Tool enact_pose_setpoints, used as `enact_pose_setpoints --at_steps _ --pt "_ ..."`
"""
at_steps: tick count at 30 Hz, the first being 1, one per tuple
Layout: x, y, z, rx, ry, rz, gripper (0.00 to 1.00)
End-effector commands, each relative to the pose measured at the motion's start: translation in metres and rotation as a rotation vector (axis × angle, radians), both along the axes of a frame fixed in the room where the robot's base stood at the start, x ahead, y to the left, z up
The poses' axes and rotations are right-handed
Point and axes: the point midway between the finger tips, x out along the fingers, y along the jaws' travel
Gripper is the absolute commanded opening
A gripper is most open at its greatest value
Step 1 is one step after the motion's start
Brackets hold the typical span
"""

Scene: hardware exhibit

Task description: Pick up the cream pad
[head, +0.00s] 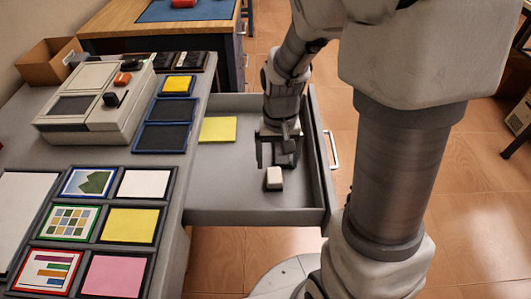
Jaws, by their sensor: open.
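A small cream pad (274,178), block-shaped, lies on the floor of an open grey drawer (225,192). My gripper (277,161) reaches down into the drawer just behind the pad as seen from the head. It is open and holds nothing. The pad shows in front of the fingers, apart from them as far as I can tell. The exact height of the fingers above the drawer floor is hard to judge.
A yellow sheet (218,130) lies in the drawer, left of my gripper. The drawer's right wall (322,150) stands close to my arm. On the grey desk are a cream device (95,100) and framed coloured panels (130,226). A wooden table (150,30) stands behind.

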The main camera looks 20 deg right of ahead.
Motion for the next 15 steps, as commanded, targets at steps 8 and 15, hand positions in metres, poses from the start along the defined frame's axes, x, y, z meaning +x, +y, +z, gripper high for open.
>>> enact_pose_setpoints --at_steps 8,15 --pt "0.001 0.000 -0.022 0.001 -0.001 0.000 0.90" --pt "0.005 0.004 -0.050 0.000 0.001 0.000 0.90"
